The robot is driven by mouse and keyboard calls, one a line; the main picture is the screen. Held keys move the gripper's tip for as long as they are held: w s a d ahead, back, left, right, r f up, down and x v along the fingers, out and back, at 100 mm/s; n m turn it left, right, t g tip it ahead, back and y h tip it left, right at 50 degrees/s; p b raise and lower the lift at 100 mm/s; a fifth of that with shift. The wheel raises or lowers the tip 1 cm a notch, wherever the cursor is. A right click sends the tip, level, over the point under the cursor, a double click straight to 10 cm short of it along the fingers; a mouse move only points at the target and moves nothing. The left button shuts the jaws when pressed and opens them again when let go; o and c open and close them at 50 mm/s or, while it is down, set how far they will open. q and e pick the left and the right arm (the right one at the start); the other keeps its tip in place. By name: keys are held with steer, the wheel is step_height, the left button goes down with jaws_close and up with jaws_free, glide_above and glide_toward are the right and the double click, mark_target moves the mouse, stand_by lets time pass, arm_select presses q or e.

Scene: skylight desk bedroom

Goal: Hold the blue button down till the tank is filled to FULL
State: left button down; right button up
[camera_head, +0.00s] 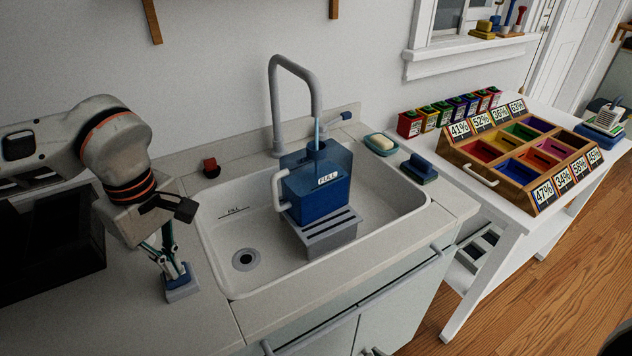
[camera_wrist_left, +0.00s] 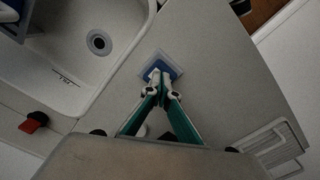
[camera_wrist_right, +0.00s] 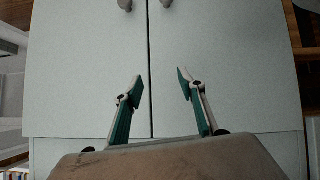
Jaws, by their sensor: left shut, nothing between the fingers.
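The blue button (camera_head: 178,282) sits on a small grey base on the counter left of the sink; it also shows in the left wrist view (camera_wrist_left: 162,67). My left gripper (camera_head: 175,274) is shut and empty, its fingertips down on the button and partly covering it. The translucent blue tank (camera_head: 318,207) stands on a grey slotted block in the sink, under the tap (camera_head: 274,100). A thin stream runs from the tap into the tank's neck. The darker water in the tank stands about level with the FULL label (camera_head: 328,178). My right gripper (camera_wrist_right: 160,88) is open and empty before the cabinet doors.
A red switch-like piece (camera_head: 211,168) sits behind the sink's left rim. A soap dish (camera_head: 381,144) and a blue brush-like block (camera_head: 419,169) are at the right rim. A white table with a sorting box (camera_head: 484,190) stands right. A dark bin (camera_head: 45,255) is at left.

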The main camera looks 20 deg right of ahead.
arm_select(q)
step_height(320, 180, up, 6)
steer(key=p, duration=0.3)
steer(key=shift+p, duration=0.4)
arm_select(e)
step_height(320, 180, up, 6)
steer(key=w, duration=0.1)
steer(key=shift+w+t, duration=0.4)
steer(key=shift+s+f, duration=0.1)
steer(key=shift+f, duration=0.25)
